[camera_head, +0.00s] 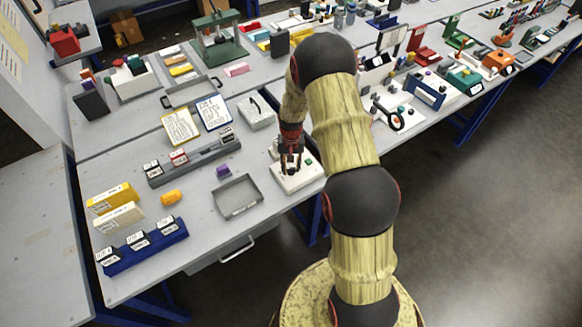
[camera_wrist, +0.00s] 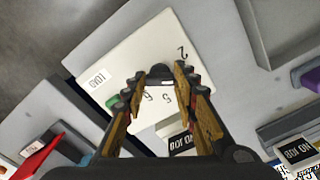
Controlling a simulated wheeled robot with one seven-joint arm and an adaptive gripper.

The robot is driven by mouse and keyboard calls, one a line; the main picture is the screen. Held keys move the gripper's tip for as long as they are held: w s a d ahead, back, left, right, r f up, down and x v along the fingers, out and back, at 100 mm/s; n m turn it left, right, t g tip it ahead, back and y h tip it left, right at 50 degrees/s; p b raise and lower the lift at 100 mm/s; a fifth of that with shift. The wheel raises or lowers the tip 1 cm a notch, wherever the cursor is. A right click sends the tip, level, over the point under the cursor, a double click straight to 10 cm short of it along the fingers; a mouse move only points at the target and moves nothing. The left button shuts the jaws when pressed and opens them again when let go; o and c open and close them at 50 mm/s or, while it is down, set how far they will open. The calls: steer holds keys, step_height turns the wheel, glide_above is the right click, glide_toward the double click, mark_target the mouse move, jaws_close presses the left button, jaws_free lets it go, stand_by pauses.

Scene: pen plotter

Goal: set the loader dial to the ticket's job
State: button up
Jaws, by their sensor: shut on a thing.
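The loader (camera_head: 296,181) is a low white box with a green button, on the table below my gripper (camera_head: 290,165). In the wrist view the loader's white top (camera_wrist: 148,50) shows a "LOAD" label, the green button and the printed digits 2, 5 and 6. My gripper (camera_wrist: 161,82) is shut on the dark loader dial (camera_wrist: 160,74), which has a small light mark. The fingers hide part of the dial and scale, so I cannot tell its setting. Two framed written sheets, one yellow (camera_head: 181,127) and one blue (camera_head: 212,112), stand behind; their text is too small to read.
An empty grey tray (camera_head: 238,197) and a purple block (camera_head: 222,171) lie left of the loader. A grey rail (camera_head: 195,160) and a blue rack (camera_head: 144,247) hold labelled cards. A grey box (camera_head: 257,112) stands behind. Bare table lies around the tray.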

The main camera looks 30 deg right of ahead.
mark_target(291, 169)
stand_by(0.5)
steer(key=o, duration=1.2)
steer(key=shift+c, duration=0.2)
step_height(291, 169, up, 12)
